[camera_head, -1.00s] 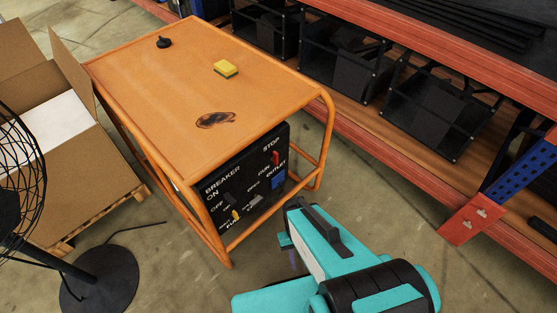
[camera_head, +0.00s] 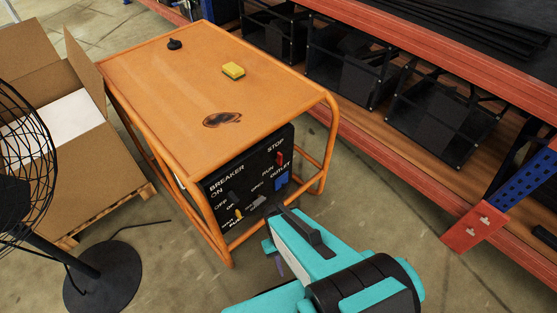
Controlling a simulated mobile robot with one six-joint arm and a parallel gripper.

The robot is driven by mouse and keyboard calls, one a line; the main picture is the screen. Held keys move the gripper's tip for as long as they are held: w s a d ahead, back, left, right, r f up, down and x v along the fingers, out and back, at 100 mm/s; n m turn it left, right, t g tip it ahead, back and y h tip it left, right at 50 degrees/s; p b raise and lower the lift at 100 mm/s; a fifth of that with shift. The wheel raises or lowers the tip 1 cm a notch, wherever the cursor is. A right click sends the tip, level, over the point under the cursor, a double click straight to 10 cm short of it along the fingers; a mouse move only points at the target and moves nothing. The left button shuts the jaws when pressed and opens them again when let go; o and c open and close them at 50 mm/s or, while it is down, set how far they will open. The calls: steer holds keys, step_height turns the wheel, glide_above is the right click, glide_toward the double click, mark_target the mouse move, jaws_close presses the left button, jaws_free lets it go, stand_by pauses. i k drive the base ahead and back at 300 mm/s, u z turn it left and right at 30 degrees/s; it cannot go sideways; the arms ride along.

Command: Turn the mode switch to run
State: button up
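An orange-framed generator (camera_head: 217,80) stands in the middle, with a black control panel (camera_head: 225,183) on its front side. The panel carries the labels BREAKER, ON, OFF, STOP, RUN and OUTLET. A red switch (camera_head: 280,158) sits between STOP and RUN. A blue outlet (camera_head: 281,182) is below it, and a small yellow part (camera_head: 239,212) is at the lower left. My teal arm comes from the lower right. The front end of my gripper (camera_head: 272,210) is by the panel's lower right edge, below the outlet. Its fingers are mostly hidden by the arm.
A yellow sponge (camera_head: 233,70), a black knob-like piece (camera_head: 174,44) and a dark stain are on the generator's top. A black fan (camera_head: 104,276) and open cardboard box (camera_head: 88,165) stand left. An orange shelf rack (camera_head: 440,85) with black crates runs along the right.

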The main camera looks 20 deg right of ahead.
mark_target(278, 160)
steer(key=u, duration=0.05)
steer(key=k, duration=1.65)
steer(key=u, duration=0.8)
steer(key=i, duration=1)
steer(key=z, duration=0.05)
